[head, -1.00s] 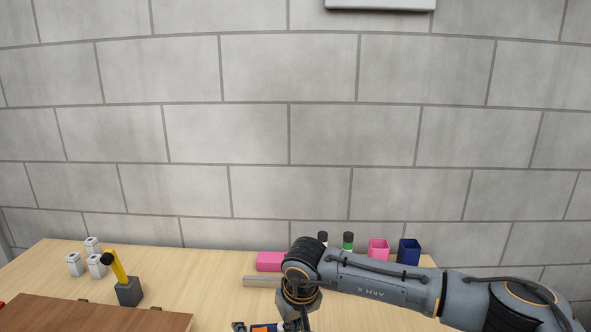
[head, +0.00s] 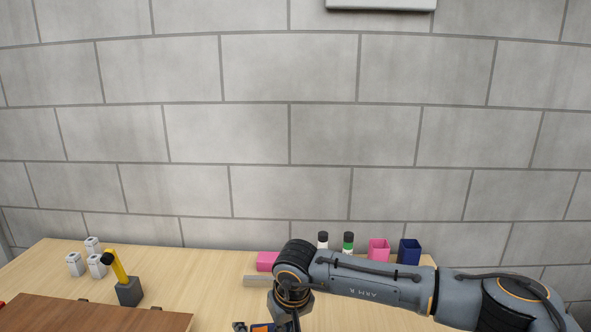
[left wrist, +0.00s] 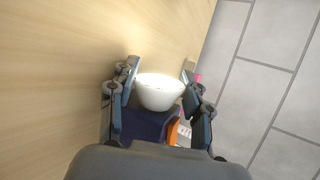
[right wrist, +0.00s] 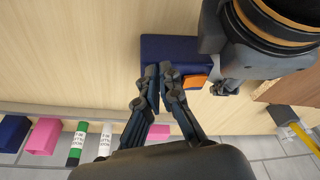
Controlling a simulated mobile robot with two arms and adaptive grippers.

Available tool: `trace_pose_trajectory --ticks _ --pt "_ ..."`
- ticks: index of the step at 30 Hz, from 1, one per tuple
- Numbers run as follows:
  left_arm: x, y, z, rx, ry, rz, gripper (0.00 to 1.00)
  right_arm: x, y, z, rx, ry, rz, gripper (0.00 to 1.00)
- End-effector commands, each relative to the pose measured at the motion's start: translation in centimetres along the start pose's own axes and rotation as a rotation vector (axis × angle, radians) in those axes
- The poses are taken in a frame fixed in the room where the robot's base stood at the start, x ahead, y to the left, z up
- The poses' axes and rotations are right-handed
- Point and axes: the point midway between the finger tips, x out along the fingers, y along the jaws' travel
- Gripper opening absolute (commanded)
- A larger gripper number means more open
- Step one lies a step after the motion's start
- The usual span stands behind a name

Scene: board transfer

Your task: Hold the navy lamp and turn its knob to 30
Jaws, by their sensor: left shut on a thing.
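The navy lamp shows its navy base (right wrist: 180,50) in the right wrist view, with an orange part (right wrist: 197,81) on its side. In the left wrist view its white rounded shade (left wrist: 160,93) sits between the fingers of my left gripper (left wrist: 162,80), which is shut on the lamp; the orange part (left wrist: 173,131) lies below. My right gripper (right wrist: 159,70) has its fingertips close together over the base, beside the orange part. Whether they hold the knob is hidden. In the head view the lamp (head: 262,328) is mostly cut off at the bottom edge. The dial reading cannot be made out.
A brown board (head: 90,315) lies front left.

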Motion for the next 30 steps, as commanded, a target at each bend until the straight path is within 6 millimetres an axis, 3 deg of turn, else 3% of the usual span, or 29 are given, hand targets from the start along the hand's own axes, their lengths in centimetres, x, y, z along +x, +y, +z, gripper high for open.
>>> trace_pose_trajectory --ticks 11,24,30 --pt "-0.1 0.3 -0.2 0.004 0.005 0.006 0.1 -0.8 -0.3 0.4 -0.001 0.006 -0.002 0.0" --pt "0.1 0.3 0.0 0.004 -0.002 0.007 0.1 -5.5 -0.2 -0.8 0.0 0.003 0.0 0.0" --pt "0.1 0.3 0.1 0.004 -0.003 0.007 0.1 -6.0 -0.2 -0.8 0.0 0.001 0.001 0.0"
